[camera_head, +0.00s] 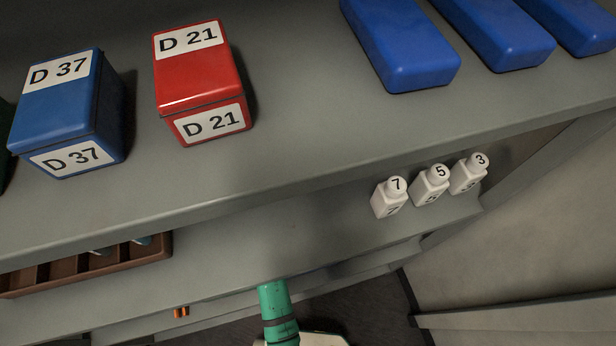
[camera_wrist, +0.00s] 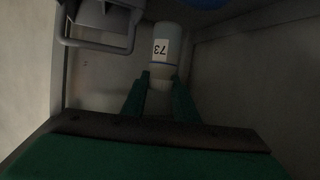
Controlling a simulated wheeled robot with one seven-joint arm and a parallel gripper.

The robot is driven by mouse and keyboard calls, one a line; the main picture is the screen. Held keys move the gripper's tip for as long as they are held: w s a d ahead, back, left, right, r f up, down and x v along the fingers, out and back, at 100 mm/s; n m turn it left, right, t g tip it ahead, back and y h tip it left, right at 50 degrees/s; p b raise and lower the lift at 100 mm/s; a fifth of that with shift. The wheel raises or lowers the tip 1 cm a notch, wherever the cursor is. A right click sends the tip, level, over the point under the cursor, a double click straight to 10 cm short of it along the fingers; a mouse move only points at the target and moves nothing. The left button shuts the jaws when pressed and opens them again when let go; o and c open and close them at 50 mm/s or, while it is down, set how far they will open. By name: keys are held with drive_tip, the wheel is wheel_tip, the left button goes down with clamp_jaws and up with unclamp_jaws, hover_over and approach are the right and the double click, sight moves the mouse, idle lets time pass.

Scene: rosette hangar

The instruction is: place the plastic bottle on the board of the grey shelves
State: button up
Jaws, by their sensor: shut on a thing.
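A pale plastic bottle (camera_wrist: 164,48) with a white label reading 73, upside down in the wrist view, is between the tips of my green fingers. My gripper (camera_wrist: 160,84) is shut on its near end. In the head view neither the bottle nor the fingertips can be made out; a green part of my arm (camera_head: 277,310) shows at the bottom, in front of the lower boards. The grey shelves have an upper board (camera_head: 300,125) and a lower board (camera_head: 265,240), both seen from above at a slant.
The upper board bears a blue D 37 box (camera_head: 62,115), a red D 21 box (camera_head: 200,85) and blue blocks (camera_head: 405,50). On the lower board stand small white bottles (camera_head: 430,185) at right and a brown tray (camera_head: 90,268) at left; between them is bare board.

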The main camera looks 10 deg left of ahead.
drive_tip(key=shift+w+a+f, duration=0.35)
drive_tip(key=shift+w+f, duration=1.75)
drive_tip(key=shift+w, duration=0.05)
drive_tip(key=shift+w+a+f, duration=0.3)
drive_tip(key=shift+w+f, duration=1.8)
drive_tip(key=shift+w, duration=0.05)
drive_tip(key=shift+w+a+f, duration=0.35)
drive_tip(key=shift+w+f, duration=1.75)
drive_tip(key=shift+w, duration=0.05)
drive_tip(key=shift+f, duration=0.1)
drive_tip(key=o, duration=1)
drive_tip(key=shift+a, duration=0.1)
drive_tip(key=shift+o, duration=0.2)
drive_tip(key=v, duration=1.2)
